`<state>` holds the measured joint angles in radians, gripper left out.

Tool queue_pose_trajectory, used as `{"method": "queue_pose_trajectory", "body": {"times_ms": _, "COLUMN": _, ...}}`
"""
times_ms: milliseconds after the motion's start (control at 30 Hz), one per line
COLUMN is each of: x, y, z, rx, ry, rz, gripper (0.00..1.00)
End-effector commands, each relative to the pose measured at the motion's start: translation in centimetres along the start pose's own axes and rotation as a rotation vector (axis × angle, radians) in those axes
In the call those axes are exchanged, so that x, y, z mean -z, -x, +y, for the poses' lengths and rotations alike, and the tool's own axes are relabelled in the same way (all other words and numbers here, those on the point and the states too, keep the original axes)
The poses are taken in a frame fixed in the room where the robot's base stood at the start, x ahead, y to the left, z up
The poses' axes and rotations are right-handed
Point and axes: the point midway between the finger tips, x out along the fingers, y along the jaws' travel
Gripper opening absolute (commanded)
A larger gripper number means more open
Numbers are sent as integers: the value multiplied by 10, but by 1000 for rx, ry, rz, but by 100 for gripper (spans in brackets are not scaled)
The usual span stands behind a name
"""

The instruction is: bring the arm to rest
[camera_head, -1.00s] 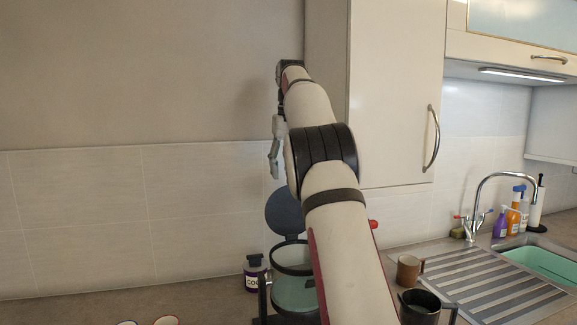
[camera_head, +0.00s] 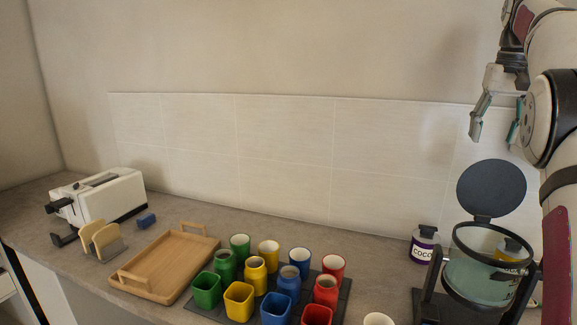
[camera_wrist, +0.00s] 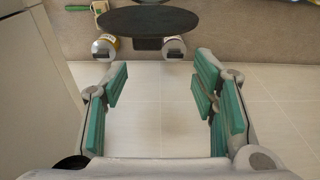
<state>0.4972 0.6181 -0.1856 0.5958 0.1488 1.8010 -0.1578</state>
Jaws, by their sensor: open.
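My arm is raised at the right edge of the head view. My gripper (camera_head: 496,115) hangs from it with fingers pointing down, in front of the tiled wall and above the counter. In the wrist view my gripper (camera_wrist: 160,110) shows its green-padded fingers wide apart, with only wall tiles between them. It holds nothing. Part of the arm is cut off by the right edge of the head view.
Below the gripper stands a glass container (camera_head: 480,275) with its dark round lid (camera_head: 491,188) raised, beside a cocoa jar (camera_head: 423,245). Several coloured cups stand on a dark mat (camera_head: 343,300). A wooden tray (camera_head: 150,284), bread slices (camera_head: 100,240) and a toaster (camera_head: 108,195) are left.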

Motion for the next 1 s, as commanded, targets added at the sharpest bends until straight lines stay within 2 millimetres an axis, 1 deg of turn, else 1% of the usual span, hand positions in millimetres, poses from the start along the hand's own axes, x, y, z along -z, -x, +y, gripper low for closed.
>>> {"method": "queue_pose_trajectory", "body": {"times_ms": 33, "x": -8, "y": 10, "z": -11, "rx": 8, "ry": 10, "rz": 14, "gripper": 53}}
{"method": "queue_pose_trajectory", "body": {"times_ms": 167, "x": -33, "y": 28, "z": -38, "rx": 27, "ry": 34, "rz": 47, "gripper": 53}}
{"method": "queue_pose_trajectory", "body": {"times_ms": 200, "x": -42, "y": 32, "z": -46, "rx": 32, "ry": 43, "rz": 57, "gripper": 53}}
{"method": "queue_pose_trajectory", "body": {"times_ms": 267, "x": -56, "y": 37, "z": -59, "rx": 40, "ry": 56, "rz": 73, "gripper": 53}}
{"method": "queue_pose_trajectory", "body": {"times_ms": 367, "x": -83, "y": 43, "z": -79, "rx": 54, "ry": 82, "rz": 98, "gripper": 53}}
{"method": "queue_pose_trajectory", "body": {"times_ms": 467, "x": -114, "y": 45, "z": -96, "rx": 65, "ry": 111, "rz": 122, "gripper": 53}}
{"method": "queue_pose_trajectory", "body": {"times_ms": 500, "x": -126, "y": 44, "z": -103, "rx": 69, "ry": 123, "rz": 131, "gripper": 53}}
{"method": "queue_pose_trajectory", "body": {"times_ms": 667, "x": -182, "y": 37, "z": -128, "rx": 86, "ry": 177, "rz": 169, "gripper": 53}}
{"method": "queue_pose_trajectory", "body": {"times_ms": 700, "x": -196, "y": 34, "z": -133, "rx": 89, "ry": 192, "rz": 178, "gripper": 53}}
{"method": "queue_pose_trajectory", "body": {"times_ms": 767, "x": -219, "y": 27, "z": -140, "rx": 93, "ry": 214, "rz": 193, "gripper": 53}}
{"method": "queue_pose_trajectory", "body": {"times_ms": 800, "x": -234, "y": 22, "z": -144, "rx": 97, "ry": 228, "rz": 202, "gripper": 53}}
{"method": "queue_pose_trajectory", "body": {"times_ms": 867, "x": -257, "y": 13, "z": -150, "rx": 101, "ry": 251, "rz": 217, "gripper": 53}}
{"method": "queue_pose_trajectory", "body": {"times_ms": 900, "x": -272, "y": 7, "z": -152, "rx": 104, "ry": 267, "rz": 227, "gripper": 53}}
{"method": "queue_pose_trajectory", "body": {"times_ms": 967, "x": -295, "y": -5, "z": -156, "rx": 107, "ry": 291, "rz": 242, "gripper": 53}}
{"method": "queue_pose_trajectory", "body": {"times_ms": 1000, "x": -311, "y": -13, "z": -158, "rx": 108, "ry": 308, "rz": 253, "gripper": 53}}
